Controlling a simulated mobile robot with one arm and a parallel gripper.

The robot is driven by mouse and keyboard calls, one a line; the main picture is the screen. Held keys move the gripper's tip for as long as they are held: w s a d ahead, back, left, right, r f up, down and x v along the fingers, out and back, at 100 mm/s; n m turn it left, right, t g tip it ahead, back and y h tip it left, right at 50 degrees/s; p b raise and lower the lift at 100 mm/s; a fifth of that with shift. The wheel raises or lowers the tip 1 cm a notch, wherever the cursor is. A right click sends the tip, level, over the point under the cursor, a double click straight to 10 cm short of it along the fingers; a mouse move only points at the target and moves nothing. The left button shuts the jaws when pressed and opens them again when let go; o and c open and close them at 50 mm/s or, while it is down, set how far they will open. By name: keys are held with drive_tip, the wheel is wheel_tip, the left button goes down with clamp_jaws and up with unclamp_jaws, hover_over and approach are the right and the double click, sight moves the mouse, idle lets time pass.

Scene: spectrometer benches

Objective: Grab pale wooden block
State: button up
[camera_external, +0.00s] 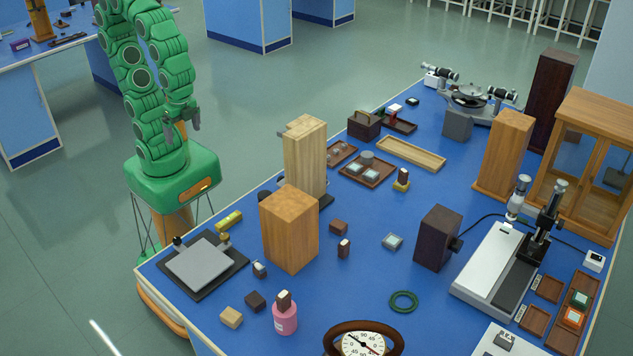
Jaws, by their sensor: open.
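A small pale wooden block (231,317) lies on the blue bench top near its front left edge. It stands apart from the dark small block (255,301) beside it. My gripper (183,128) is open and empty, hanging close above my own green base, off the bench's left side. It is well apart from the pale block, behind and above it in the picture.
A pink bottle (285,318) stands right of the pale block, and a grey plate on a black base (200,263) lies behind it. Tall wooden boxes (289,230) (306,160) rise on the bench's left side. A round dial (362,343) is at the front.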

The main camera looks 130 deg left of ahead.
drive_tip(key=shift+s+a+f, duration=0.1)
drive_tip(key=shift+s+f, duration=0.15)
drive_tip(key=shift+s, duration=0.5)
drive_tip(key=shift+s+a+f, duration=0.1)
drive_tip(key=shift+s+f, duration=0.1)
drive_tip(key=shift+s, duration=0.5)
drive_tip(key=c, duration=0.5)
